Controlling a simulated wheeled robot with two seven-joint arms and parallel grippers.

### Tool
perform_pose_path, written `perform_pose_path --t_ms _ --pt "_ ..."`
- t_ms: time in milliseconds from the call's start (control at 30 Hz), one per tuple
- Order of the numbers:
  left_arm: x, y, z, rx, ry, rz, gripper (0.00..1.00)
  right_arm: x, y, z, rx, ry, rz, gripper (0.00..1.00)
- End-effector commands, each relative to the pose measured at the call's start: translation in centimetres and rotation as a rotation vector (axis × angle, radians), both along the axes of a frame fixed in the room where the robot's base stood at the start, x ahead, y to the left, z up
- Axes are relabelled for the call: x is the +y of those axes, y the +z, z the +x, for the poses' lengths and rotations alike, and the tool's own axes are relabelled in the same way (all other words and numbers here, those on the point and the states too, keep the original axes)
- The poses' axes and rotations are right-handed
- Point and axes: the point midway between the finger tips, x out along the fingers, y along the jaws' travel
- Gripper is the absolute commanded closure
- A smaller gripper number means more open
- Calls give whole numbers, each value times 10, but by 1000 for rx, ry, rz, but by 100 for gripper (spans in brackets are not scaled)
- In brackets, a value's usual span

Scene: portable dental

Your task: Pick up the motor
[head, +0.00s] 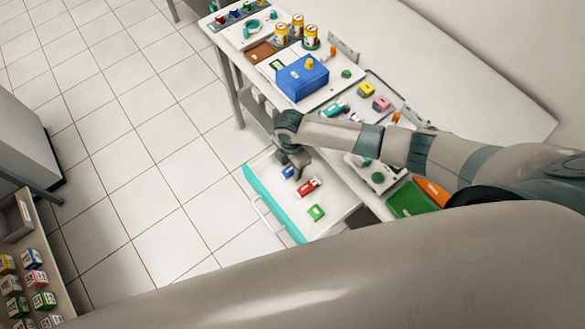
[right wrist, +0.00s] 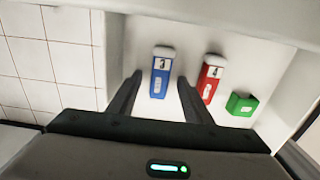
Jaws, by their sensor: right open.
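No part in view is clearly labelled as the motor. A small blue part (head: 288,172) with a white top and a dark mark lies in the open drawer (head: 262,204). In the right wrist view the blue part (right wrist: 161,74) shows between the two finger tips. My right gripper (head: 297,168) is above the drawer, pointing down, open and empty. A red part (head: 308,187) of similar shape lies beside the blue one; the red part also shows in the right wrist view (right wrist: 209,80). A green block (head: 316,212) lies closer to the drawer front. My left gripper is out of view.
The drawer has a teal front (head: 268,203) and raised walls. A green tray (head: 410,200) is at the right. A shelf of cubes (head: 30,290) is at lower left.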

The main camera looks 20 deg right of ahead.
Motion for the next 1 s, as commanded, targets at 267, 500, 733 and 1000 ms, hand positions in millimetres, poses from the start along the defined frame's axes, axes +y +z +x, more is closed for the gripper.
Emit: perform_pose_path --t_ms 267,500,733,1000 --pt "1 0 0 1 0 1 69 0 0 0 0 0 0 67" --pt "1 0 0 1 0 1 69 0 1 0 0 0 0 100" --pt "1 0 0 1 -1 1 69 0 2 1 0 0 0 100" --pt "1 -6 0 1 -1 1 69 0 19 1 -2 0 2 100"
